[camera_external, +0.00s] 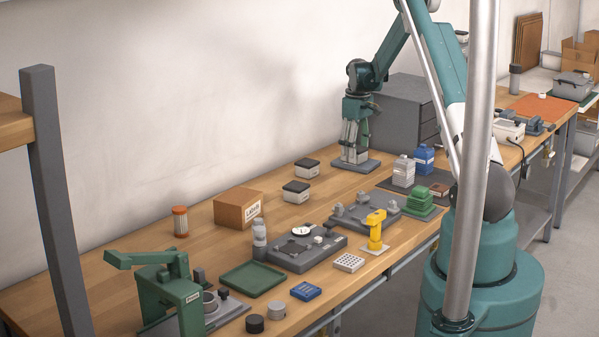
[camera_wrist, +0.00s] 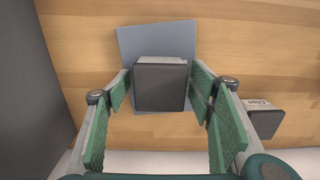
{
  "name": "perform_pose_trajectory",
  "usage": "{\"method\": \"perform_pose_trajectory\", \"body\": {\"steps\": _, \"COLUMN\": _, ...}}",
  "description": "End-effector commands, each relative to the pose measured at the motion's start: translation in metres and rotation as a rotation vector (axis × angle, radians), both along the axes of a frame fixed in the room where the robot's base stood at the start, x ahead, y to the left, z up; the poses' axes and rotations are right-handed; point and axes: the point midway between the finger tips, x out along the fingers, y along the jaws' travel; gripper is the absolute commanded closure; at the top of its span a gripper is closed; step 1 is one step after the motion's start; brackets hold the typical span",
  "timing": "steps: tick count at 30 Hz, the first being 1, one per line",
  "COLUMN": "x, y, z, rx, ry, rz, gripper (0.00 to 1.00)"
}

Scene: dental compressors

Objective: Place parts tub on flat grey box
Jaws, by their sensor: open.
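The flat grey box (camera_wrist: 135,40) lies on the wooden bench; it also shows at the back in the external view (camera_external: 343,164). A dark-lidded tub (camera_wrist: 160,87), which I take as the parts tub, sits over it, toward the near side in the wrist view. My gripper (camera_wrist: 160,92) is open, with its green-padded fingers on either side of the tub and small gaps visible beside the lid. In the external view my gripper (camera_external: 355,143) points straight down above the grey box, and its fingers mostly hide the tub.
A similar tub with a label (camera_wrist: 264,119) stands to the right in the wrist view. Two dark-lidded tubs (camera_external: 308,168) (camera_external: 296,191) stand on the bench in front of the gripper. A dark grey cabinet (camera_external: 405,105) is close on the right.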

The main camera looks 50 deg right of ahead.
Motion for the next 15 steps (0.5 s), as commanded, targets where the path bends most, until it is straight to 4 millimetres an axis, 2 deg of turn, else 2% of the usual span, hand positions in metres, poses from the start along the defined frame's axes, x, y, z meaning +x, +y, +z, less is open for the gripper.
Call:
{"method": "perform_pose_trajectory", "body": {"steps": 8, "x": 0.0, "y": 0.0, "z": 0.017, "rx": 0.0, "ry": 0.0, "rz": 0.0, "gripper": 0.46}}
{"method": "perform_pose_trajectory", "body": {"steps": 15, "x": 0.0, "y": 0.0, "z": 0.051, "rx": 0.0, "ry": 0.0, "rz": 0.0, "gripper": 0.46}}
